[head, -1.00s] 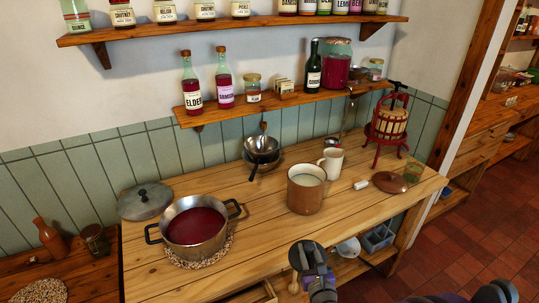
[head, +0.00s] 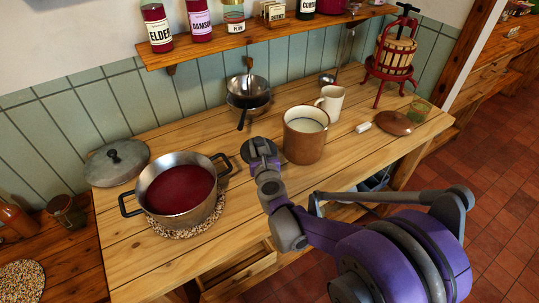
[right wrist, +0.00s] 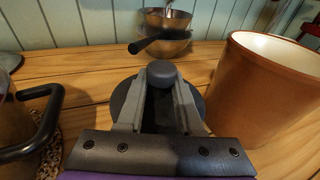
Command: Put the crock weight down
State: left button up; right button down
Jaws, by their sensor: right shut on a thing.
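My right gripper (head: 262,156) is over the pine worktop (head: 255,222), between the pot and the brown crock (head: 303,145). It is shut on the knob of the crock weight (head: 247,151), a dark grey disc. In the right wrist view the fingers (right wrist: 162,92) grip the rounded knob, and the disc (right wrist: 118,98) spreads flat below them. The disc is at or just above the boards; I cannot tell whether it touches. The crock (right wrist: 260,90) stands close on its right, with pale contents. My left gripper is not in view.
A steel pot (head: 176,207) of red liquid stands on a woven mat, its handle near the weight. A white jug (head: 333,104), a small white object (head: 363,127), a brown lid (head: 394,123) and a red press (head: 392,65) are farther right. The front boards are clear.

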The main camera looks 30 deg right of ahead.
jog(key=shift+f+b, duration=0.55)
jog(key=shift+f, duration=3.05)
jog(key=shift+s+f, duration=0.1)
jog(key=c, duration=0.6)
grip_release()
jog(key=shift+o, duration=0.2)
